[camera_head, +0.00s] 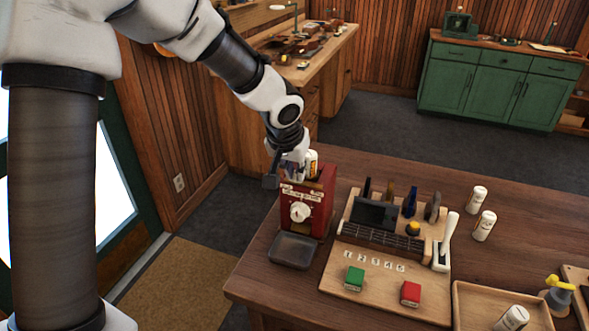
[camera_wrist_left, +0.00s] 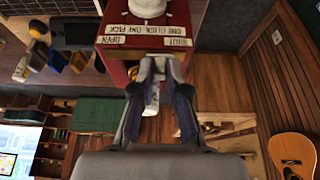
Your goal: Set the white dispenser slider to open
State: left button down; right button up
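The red dispenser (camera_head: 312,203) stands at the table's left edge, with a round white knob (camera_head: 300,212) on its front. The wrist view shows the dispenser (camera_wrist_left: 118,72) close up, with an OPEN label (camera_wrist_left: 115,40) at left and a SHUT label (camera_wrist_left: 178,42) at right. My left gripper (camera_wrist_left: 162,62) is at the dispenser's edge, just below these labels in that view, its fingertips close together. White parts show around the fingertips; I cannot tell the slider from them or its setting. In the head view the gripper (camera_head: 290,170) is partly hidden. My right gripper is not in view.
A dark tray (camera_head: 292,250) sits in front of the dispenser. A wooden board (camera_head: 380,283) with green and red blocks lies to its right. The table's back middle is free.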

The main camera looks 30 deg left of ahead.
aim_at(314, 183)
pick_arm(q)
jog(key=shift+w+d+r+p, duration=0.1)
jog(key=shift+w+d+p, duration=0.05)
jog(key=shift+d+p, duration=0.3)
jog(key=shift+w+d+p, duration=0.25)
jog(key=shift+d+p, duration=0.35)
jog(key=shift+d, duration=0.5)
jog(key=shift+w+d, duration=0.1)
jog(key=shift+d, duration=0.15)
jog(key=c, duration=1.2)
grip_release()
jog(key=shift+w+f, duration=0.1)
jog(key=shift+f, duration=0.1)
jog(key=shift+w+d+f, duration=0.15)
jog(key=shift+w+d, duration=0.05)
jog(key=shift+w, duration=0.1)
jog(key=shift+s+a+r, duration=0.15)
jog(key=shift+s+r, duration=0.05)
jog(key=shift+s, duration=0.05)
jog(key=v, duration=1.1)
jog(key=shift+s+r, duration=0.1)
jog(key=shift+r, duration=0.25)
